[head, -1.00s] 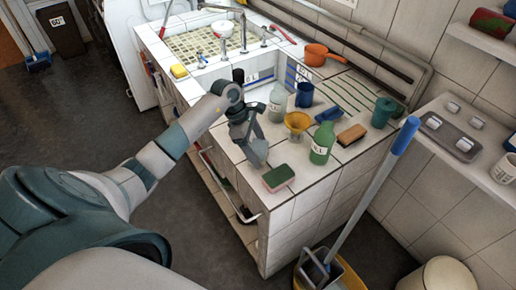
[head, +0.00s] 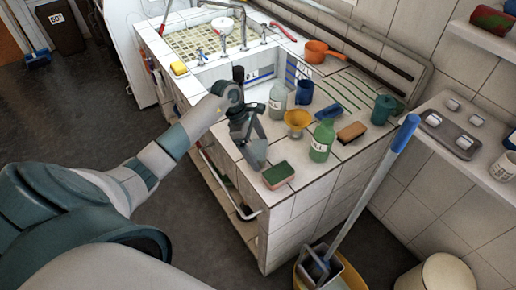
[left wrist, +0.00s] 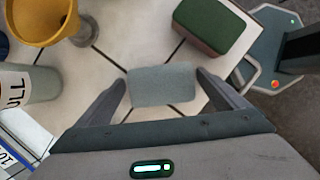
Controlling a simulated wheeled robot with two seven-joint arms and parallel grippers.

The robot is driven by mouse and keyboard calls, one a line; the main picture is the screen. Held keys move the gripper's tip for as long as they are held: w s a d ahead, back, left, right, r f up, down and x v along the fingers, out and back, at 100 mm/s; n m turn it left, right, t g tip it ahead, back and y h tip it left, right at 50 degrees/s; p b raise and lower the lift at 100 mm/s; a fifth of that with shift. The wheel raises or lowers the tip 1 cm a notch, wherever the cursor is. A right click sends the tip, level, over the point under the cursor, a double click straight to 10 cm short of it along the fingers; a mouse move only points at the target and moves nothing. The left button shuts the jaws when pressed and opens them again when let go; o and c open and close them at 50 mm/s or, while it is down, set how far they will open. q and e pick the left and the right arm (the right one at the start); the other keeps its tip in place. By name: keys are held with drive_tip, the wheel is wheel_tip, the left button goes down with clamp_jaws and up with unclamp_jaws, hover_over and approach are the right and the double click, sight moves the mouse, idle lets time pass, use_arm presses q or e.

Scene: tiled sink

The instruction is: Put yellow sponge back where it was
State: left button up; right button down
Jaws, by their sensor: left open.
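The yellow sponge (head: 179,69) lies on the counter's near left corner by the sink, well up and left of my left gripper. My left gripper (head: 256,150) points down over the tiled counter, near its front edge. In the left wrist view its fingers (left wrist: 163,88) are apart, on either side of a flat grey-blue block (left wrist: 162,85). I cannot tell whether the fingers touch this block. A green and reddish-brown sponge (head: 278,175) lies just right of the gripper; it also shows in the left wrist view (left wrist: 188,27). My right gripper is not in view.
A green bottle (head: 321,142), yellow funnel (head: 297,119), pale bottle (head: 277,98), blue cup (head: 304,92) and brown brush (head: 351,131) stand close to the right. The sink (head: 215,42) is behind. A blue-handled mop (head: 375,175) leans against the counter's right side.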

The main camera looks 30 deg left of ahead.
use_arm(q)
drive_tip(key=shift+r, duration=0.2)
drive_tip(key=shift+a+r, duration=0.1)
drive_tip(key=shift+r, duration=0.05)
drive_tip(key=b+v, duration=0.3)
drive_tip(key=v, duration=0.8)
drive_tip(key=shift+r, duration=0.25)
drive_tip(key=shift+s+a, duration=0.15)
drive_tip(key=shift+a, duration=0.05)
